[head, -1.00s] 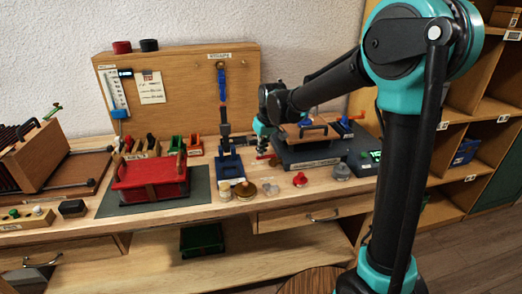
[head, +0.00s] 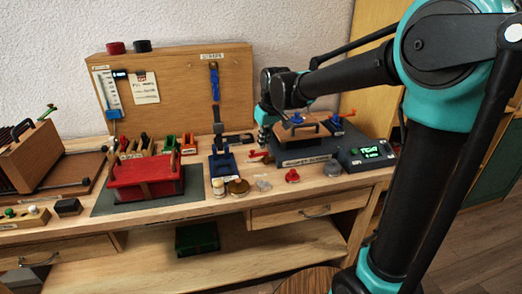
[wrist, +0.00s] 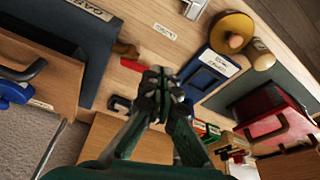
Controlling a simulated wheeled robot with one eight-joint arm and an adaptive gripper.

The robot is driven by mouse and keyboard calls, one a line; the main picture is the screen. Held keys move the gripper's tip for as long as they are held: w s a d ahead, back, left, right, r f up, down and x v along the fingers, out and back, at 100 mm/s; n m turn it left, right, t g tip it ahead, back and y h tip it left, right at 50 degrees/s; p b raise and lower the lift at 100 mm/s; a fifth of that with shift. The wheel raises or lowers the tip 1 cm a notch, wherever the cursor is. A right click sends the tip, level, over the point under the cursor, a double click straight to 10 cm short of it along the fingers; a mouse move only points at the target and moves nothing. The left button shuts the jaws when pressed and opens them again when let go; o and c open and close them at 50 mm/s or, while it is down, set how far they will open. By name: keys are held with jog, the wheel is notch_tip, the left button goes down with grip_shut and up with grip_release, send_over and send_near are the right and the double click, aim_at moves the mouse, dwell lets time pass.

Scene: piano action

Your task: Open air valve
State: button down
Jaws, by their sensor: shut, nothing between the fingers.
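A small red lever (head: 258,154) lies at the left side of a dark block, just below my gripper (head: 264,142); it looks like the air valve's handle, but I cannot read a label that confirms it. In the wrist view a red bar (wrist: 131,65) shows left of and beyond my gripper (wrist: 163,82), apart from the fingertips in the picture. My fingers are shut and empty, pointing down toward the bench. The dark block (head: 300,155) carries a wooden piece (head: 302,130) and has a label on its front. The lever's far end is partly hidden.
A blue stand (head: 222,164) is left of my gripper. A red box (head: 145,180) sits on a grey mat farther left. A red knob (head: 292,175) and round pieces line the front. A black box with a green display (head: 366,153) stands right. The upright backboard (head: 180,90) rises behind.

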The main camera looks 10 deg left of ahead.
jog(key=a+v, duration=0.1)
jog(key=v, duration=0.4)
jog(key=w+a+x, duration=0.1)
jog(key=w+x, duration=0.1)
jog(key=x, duration=0.9)
jog(key=shift+w+m, duration=0.35)
jog(key=shift+m, duration=0.05)
jog(key=shift+a+r, duration=0.1)
jog(key=shift+a, duration=0.05)
